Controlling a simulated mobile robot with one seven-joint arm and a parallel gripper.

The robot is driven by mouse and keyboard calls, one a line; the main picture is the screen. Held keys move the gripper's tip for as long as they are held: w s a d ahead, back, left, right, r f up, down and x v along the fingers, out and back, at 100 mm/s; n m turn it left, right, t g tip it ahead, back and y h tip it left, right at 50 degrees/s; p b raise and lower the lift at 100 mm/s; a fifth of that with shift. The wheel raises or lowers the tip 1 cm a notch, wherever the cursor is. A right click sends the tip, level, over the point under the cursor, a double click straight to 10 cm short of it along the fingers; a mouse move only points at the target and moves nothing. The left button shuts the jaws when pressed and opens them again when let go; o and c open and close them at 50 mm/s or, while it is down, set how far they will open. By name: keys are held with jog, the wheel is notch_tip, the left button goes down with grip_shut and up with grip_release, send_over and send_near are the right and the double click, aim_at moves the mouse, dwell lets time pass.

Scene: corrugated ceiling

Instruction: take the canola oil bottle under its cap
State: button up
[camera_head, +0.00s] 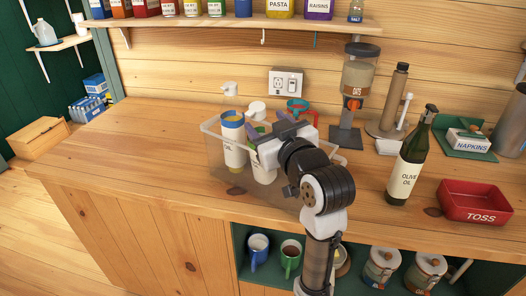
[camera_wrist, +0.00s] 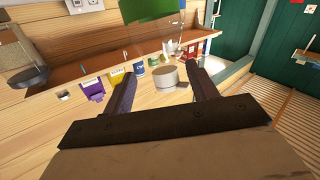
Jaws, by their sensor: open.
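A clear bin (camera_head: 214,157) on the counter holds several bottles and containers. One container has a blue top and white label (camera_head: 233,150); another pale one (camera_head: 264,174) stands in front of my arm. A white round cap (camera_head: 257,107) shows at the back of the bin. I cannot read any label there, so I cannot tell which is the canola oil bottle. My gripper (camera_head: 262,138) is over the bin's right part. In the wrist view my gripper (camera_wrist: 161,75) is open, and a pale round cylinder (camera_wrist: 168,78) shows between its fingertips; I cannot tell how far off it is.
An olive oil bottle (camera_head: 408,158) and a red TOSS tray (camera_head: 472,188) stand to the right. A dispenser (camera_head: 357,80) and a napkin holder (camera_head: 470,140) stand behind. A shelf (camera_head: 225,20) with jars runs above. The counter's left end is clear.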

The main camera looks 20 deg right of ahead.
jog(key=w, duration=0.1)
jog(key=w+p, duration=0.1)
jog(key=w, duration=0.1)
jog(key=w+p, duration=0.1)
jog(key=w, duration=0.1)
jog(key=shift+a+r, duration=0.1)
jog(key=shift+a, duration=0.3)
jog(key=shift+w+p, duration=0.35)
jog(key=shift+w, duration=0.05)
grip_shut()
